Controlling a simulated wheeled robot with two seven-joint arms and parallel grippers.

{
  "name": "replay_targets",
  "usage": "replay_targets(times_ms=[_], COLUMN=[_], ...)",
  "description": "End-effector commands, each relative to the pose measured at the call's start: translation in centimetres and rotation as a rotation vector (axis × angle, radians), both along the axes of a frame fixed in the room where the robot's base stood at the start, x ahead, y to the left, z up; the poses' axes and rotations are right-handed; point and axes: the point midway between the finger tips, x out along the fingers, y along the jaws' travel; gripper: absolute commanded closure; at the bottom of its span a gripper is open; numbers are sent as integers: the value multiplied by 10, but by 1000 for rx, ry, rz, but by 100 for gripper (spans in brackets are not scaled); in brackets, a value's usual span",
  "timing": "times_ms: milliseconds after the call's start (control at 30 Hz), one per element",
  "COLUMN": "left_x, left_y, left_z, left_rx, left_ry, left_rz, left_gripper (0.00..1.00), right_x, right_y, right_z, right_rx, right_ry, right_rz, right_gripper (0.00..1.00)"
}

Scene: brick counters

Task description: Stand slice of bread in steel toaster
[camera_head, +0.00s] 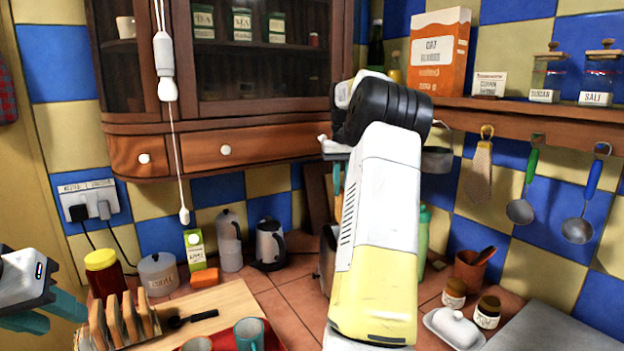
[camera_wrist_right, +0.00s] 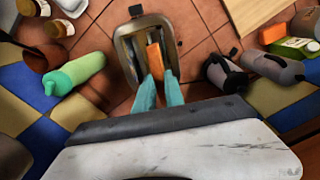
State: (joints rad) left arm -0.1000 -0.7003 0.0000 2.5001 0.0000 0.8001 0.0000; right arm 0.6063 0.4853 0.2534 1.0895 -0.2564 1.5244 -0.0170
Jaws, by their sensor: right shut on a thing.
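The steel toaster (camera_wrist_right: 122,47) shows from above in the right wrist view, with its long slots. In the head view only its edge (camera_head: 327,258) shows behind my right arm. The brown slice of bread (camera_wrist_right: 155,60) is held between the teal fingers of my right gripper (camera_wrist_right: 159,88), lengthwise over the toaster's right-hand part in that view. I cannot tell whether its lower edge is inside a slot. In the head view the slice and most of the right gripper are hidden by my arm. My left gripper (camera_head: 48,312) is at the lower left, empty, fingers apart.
A toast rack (camera_head: 122,322) with several slices stands on a wooden board (camera_head: 235,300). A kettle (camera_head: 270,245), grey jug (camera_head: 230,240) and green-white carton (camera_head: 195,250) stand left of the toaster.

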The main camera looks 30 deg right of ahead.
Motion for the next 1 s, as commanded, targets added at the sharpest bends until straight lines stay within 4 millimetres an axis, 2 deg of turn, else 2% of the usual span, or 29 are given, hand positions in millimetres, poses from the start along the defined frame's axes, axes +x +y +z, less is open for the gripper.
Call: replay_targets(times_ms=[1000], left_x=[0], left_y=[0], left_z=[0], left_rx=[0], left_ry=[0], left_rz=[0], left_gripper=[64], right_x=[0], right_y=[0], right_z=[-80], right_rx=[0], right_ry=[1], right_rz=[1], right_gripper=[100])
